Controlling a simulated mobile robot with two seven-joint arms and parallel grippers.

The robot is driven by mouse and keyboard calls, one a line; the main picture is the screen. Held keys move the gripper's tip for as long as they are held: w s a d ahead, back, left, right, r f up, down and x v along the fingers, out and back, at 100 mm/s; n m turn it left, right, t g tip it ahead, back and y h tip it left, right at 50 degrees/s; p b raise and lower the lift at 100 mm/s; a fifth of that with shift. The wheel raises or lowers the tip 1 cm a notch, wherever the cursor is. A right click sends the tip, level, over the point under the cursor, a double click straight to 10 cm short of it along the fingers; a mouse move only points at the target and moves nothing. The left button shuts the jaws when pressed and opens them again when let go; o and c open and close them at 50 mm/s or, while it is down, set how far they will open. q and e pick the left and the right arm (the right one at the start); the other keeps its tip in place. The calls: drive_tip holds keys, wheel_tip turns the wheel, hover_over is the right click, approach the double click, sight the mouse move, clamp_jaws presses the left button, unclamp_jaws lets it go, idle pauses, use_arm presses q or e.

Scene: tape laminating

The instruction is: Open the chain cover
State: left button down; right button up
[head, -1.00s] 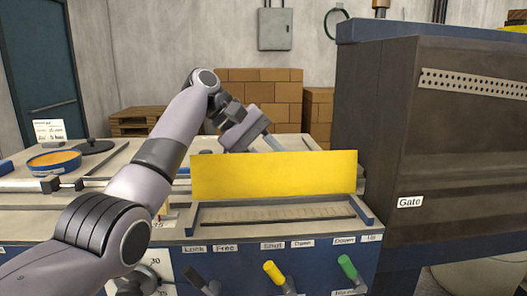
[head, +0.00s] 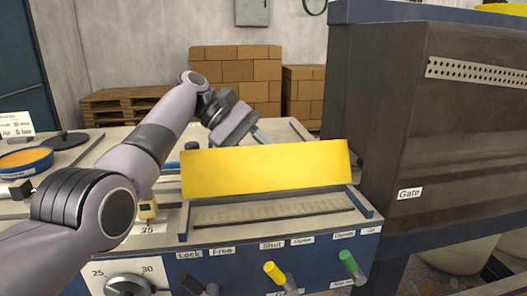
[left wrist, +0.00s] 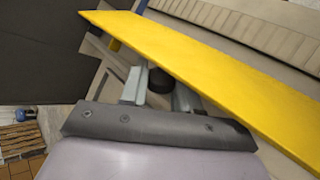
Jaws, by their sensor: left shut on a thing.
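The chain cover is a long yellow panel (head: 265,170), raised and standing tilted along the back of a shallow slot (head: 270,211) in the machine top, so the slot lies uncovered. It also crosses the left wrist view (left wrist: 225,65) diagonally. My left gripper (head: 262,138) is behind the panel, its fingertips partly hidden by it. In the left wrist view my left gripper (left wrist: 160,88) is shut on a dark round knob (left wrist: 160,80) beside the panel. My right gripper is in neither view.
A tall dark housing marked Gate (head: 410,193) stands to the right. The front panel has a yellow lever (head: 274,273), a green lever (head: 350,264) and a dial (head: 130,287). A blue-rimmed round dish (head: 25,163) sits at the left. Stacked boxes (head: 235,75) stand behind.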

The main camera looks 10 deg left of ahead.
use_arm(q)
drive_tip(key=shift+w+a+f, duration=0.1)
drive_tip(key=shift+w+f, duration=0.05)
drive_tip(key=shift+w, duration=0.05)
idle(0.6)
drive_tip(key=c, duration=1)
unclamp_jaws()
drive_tip(key=shift+o, duration=0.5)
drive_tip(key=shift+f, duration=0.1)
